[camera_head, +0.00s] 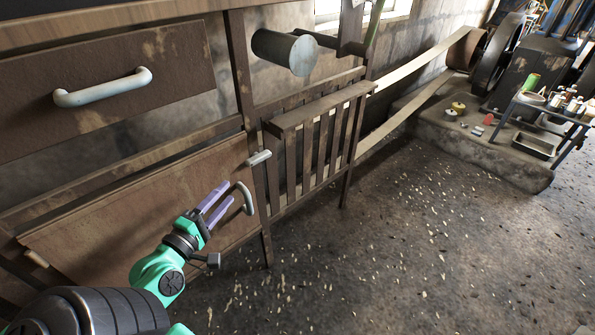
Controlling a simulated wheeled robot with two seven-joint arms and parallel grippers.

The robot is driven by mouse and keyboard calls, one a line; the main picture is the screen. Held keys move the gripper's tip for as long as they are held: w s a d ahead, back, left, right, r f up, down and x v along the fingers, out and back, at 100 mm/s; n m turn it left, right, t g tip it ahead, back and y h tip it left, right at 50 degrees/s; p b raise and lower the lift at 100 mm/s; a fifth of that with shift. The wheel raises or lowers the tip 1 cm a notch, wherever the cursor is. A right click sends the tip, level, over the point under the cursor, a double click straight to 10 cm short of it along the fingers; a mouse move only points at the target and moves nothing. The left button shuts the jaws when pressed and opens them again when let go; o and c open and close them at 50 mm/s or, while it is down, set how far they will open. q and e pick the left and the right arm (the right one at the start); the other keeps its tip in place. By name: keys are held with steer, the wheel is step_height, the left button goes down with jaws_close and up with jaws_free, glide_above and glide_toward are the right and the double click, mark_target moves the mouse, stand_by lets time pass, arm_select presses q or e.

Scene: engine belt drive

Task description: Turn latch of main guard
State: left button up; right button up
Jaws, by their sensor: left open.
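A large brown panel (120,215), which looks like the main guard, leans or hangs at the lower left of the frame. A small pale grey bar (258,158), likely its latch, sits at the panel's upper right corner by the post. A curved grey handle (246,198) is below it on the right edge. My left gripper (220,201) has purple fingers pointing up and right. It is open, empty and just left of the curved handle, below the latch. I cannot tell whether a finger touches the handle. My right gripper is out of view.
A drawer front with a pale handle (102,87) is above. A slatted wooden guard (320,135) and a grey cylinder (285,52) are to the right. A belt (430,60) runs to the engine. A side table (548,118) holds small items. The littered floor is open.

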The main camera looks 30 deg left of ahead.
arm_select(q)
steer(key=p, duration=0.4)
glide_toward(253, 164)
steer(key=w, duration=0.4)
steer(key=shift+a+r, duration=0.2)
steer(key=shift+r, duration=0.1)
steer(key=w, duration=0.7)
steer(key=shift+w+a+f, duration=0.2)
steer(key=shift+a+f, duration=0.15)
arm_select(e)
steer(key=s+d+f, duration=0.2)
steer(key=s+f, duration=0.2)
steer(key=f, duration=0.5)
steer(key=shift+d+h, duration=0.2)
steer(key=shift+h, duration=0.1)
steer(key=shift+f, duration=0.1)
arm_select(q)
jaws_close()
